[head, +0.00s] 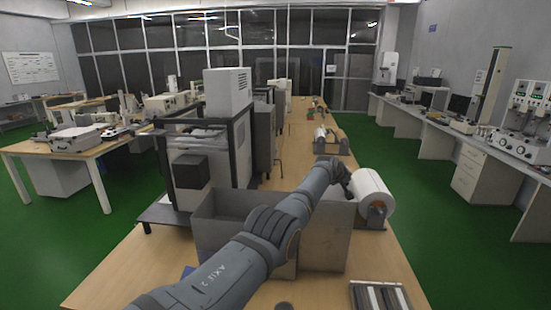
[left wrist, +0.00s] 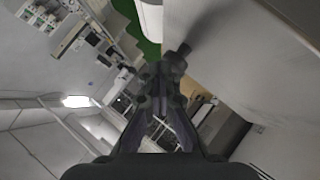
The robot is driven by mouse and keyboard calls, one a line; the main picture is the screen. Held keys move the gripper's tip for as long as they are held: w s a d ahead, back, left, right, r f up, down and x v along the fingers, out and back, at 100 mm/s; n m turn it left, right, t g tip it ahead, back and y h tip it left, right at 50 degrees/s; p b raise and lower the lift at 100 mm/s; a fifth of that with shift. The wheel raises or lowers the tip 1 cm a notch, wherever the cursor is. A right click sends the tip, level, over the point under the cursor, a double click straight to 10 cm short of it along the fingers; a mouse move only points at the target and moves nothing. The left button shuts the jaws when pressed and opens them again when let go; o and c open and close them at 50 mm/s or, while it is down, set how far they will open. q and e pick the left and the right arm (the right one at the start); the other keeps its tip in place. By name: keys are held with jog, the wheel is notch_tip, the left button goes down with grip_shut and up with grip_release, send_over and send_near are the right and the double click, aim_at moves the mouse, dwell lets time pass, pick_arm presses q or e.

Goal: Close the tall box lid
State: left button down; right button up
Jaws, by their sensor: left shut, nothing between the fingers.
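A grey metal box (head: 222,243) stands on the wooden table in the head view, open at the top. My left arm crosses over it and hides part of its rim and front. A flat grey panel (head: 327,240) shows at its right side; I cannot tell whether this is the lid. My left gripper (head: 344,178) is beyond the box's right side, close to a white roll, shut and empty. In the left wrist view its dark fingers (left wrist: 158,78) are together beside a large, tilted grey surface (left wrist: 235,70). Contact with it cannot be told. My right gripper is out of view.
The white roll (head: 371,192) lies on a stand right of the box. A dark-framed machine (head: 190,170) stands behind left. A slotted metal piece (head: 380,297) lies at the front right. More rollers (head: 322,135) stand farther along the table (head: 385,258). Green floor is clear to the right.

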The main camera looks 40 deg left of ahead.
pick_arm(q)
jog(key=shift+f, duration=0.1)
jog(key=s+d+r, duration=0.2)
jog(key=s+r, duration=0.1)
jog(key=r, duration=0.2)
jog(key=s+d+r+p, duration=0.1)
jog(key=s+r, duration=0.2)
jog(key=r, duration=0.3)
jog(key=shift+s+d+p, duration=0.15)
jog(key=shift+d+p, duration=0.15)
jog(key=shift+d, duration=0.05)
